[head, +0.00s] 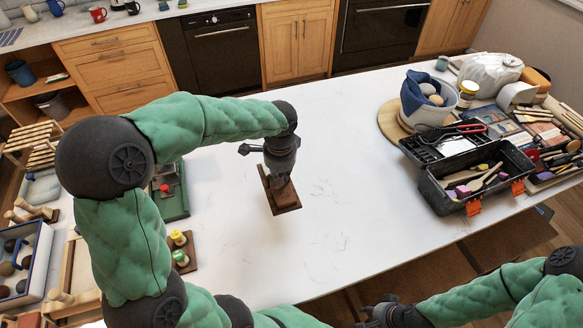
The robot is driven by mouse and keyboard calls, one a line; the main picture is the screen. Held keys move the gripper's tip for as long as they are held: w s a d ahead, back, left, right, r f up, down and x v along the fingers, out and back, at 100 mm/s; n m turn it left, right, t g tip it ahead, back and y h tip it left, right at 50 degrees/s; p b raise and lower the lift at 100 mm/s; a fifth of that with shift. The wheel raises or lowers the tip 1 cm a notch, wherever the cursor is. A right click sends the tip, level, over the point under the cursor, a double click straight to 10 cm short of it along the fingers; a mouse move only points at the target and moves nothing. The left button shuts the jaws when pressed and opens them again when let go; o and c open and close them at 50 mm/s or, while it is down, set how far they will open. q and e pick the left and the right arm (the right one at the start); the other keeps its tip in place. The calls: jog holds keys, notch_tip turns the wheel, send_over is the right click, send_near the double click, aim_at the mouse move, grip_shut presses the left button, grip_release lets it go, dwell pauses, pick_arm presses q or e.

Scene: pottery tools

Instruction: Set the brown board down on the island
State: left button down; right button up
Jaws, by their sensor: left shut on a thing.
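The brown board (288,204) is a small dark rectangular piece near the middle of the white island (340,210) in the head view. My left gripper (277,181) points down from above and is shut on the board, covering part of its middle. The board looks close to the island's surface; I cannot tell whether it touches. My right gripper (372,314) is low at the bottom edge, in front of the island and away from the board. Its fingers are too small and dark to read.
An open black toolbox (474,181) and a white bowl with a blue cloth (428,98) stand on the right. A green tray (172,193) and a small board with yellow and green-topped items (182,250) lie left. The island's middle around the brown board is clear.

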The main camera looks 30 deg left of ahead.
pick_arm(q)
jog(key=w, duration=0.1)
jog(key=w+a+f, duration=0.1)
jog(key=w, duration=0.1)
jog(key=w+a+f, duration=0.1)
jog(key=w, duration=0.1)
jog(key=shift+f, duration=0.25)
jog(key=w+f, duration=0.1)
jog(key=f, duration=0.1)
jog(key=w+a+f+b, duration=0.1)
jog(key=w+f, duration=0.1)
jog(key=w+a+f, duration=0.1)
jog(key=w+f, duration=0.1)
jog(key=shift+w+f, duration=0.15)
jog(key=shift+f, duration=0.1)
jog(key=shift+f+b, duration=0.4)
jog(key=shift+f, duration=0.9)
jog(key=shift+d, duration=0.1)
jog(key=shift+f, duration=0.2)
jog(key=c, duration=1.2)
grip_release()
